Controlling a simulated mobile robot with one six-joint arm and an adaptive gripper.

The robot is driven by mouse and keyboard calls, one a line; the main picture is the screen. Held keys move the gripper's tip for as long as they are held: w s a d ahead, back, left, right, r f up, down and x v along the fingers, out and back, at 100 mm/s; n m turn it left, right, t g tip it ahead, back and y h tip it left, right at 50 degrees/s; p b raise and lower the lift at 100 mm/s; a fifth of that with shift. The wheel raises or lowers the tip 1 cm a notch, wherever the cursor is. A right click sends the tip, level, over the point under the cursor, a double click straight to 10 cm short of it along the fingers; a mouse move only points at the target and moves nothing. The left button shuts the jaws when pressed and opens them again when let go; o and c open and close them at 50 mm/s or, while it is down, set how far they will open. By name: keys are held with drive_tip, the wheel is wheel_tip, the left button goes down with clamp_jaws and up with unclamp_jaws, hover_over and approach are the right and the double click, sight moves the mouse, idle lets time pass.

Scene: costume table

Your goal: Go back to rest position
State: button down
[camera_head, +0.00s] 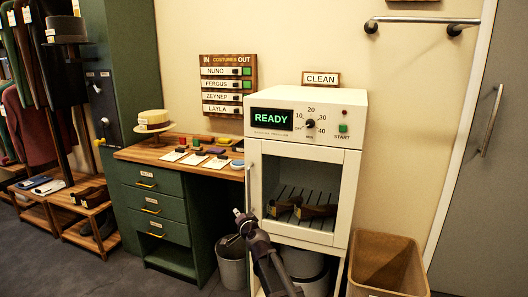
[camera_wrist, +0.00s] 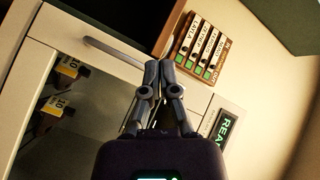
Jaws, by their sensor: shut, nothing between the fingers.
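My gripper (camera_head: 243,217) is in front of the white cabinet (camera_head: 349,190), near its lower left side. In the wrist view my gripper (camera_wrist: 159,68) points up the picture, its fingers shut together with nothing between them. The cabinet's glass door looks closed, and its handle (camera_wrist: 118,55) shows left of the fingers in the wrist view. Brown shoes (camera_head: 316,211) lie on a slatted rack behind the glass. They carry yellow tags (camera_wrist: 65,106) in the wrist view. The cabinet's display (camera_head: 271,119) reads READY in green.
A wooden-topped green drawer unit (camera_head: 155,200) stands left of the cabinet, bearing a straw hat (camera_head: 153,117) and small coloured items. A grey bin (camera_head: 231,268) stands between them. A brown bin (camera_head: 388,262) is at the right. Clothes racks and shoe shelves (camera_head: 92,198) are far left.

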drive_tip(key=s+d+f+n+g+h, duration=0.2)
drive_tip(key=s+d+f+g, duration=0.35)
drive_tip(key=s+d, duration=0.4)
drive_tip(key=s+d+f+n+g+h, duration=0.25)
drive_tip(key=s+d+f+g, duration=0.3)
drive_tip(key=s+d, duration=0.35)
drive_tip(key=s+d+f+n+g+h, duration=0.2)
drive_tip(key=s+d+f+g, duration=0.2)
drive_tip(key=s+d+f, duration=0.5)
wheel_tip(320, 180, up, 30)
drive_tip(key=s+a+p, duration=0.1)
drive_tip(key=s+p, duration=0.1)
drive_tip(key=p, duration=2.4)
drive_tip(key=shift+s+f+g+p, duration=0.2)
drive_tip(key=shift+s+g+p, duration=0.05)
drive_tip(key=shift+g+p, duration=0.05)
drive_tip(key=shift+h, duration=0.25)
drive_tip(key=shift+a, duration=0.15)
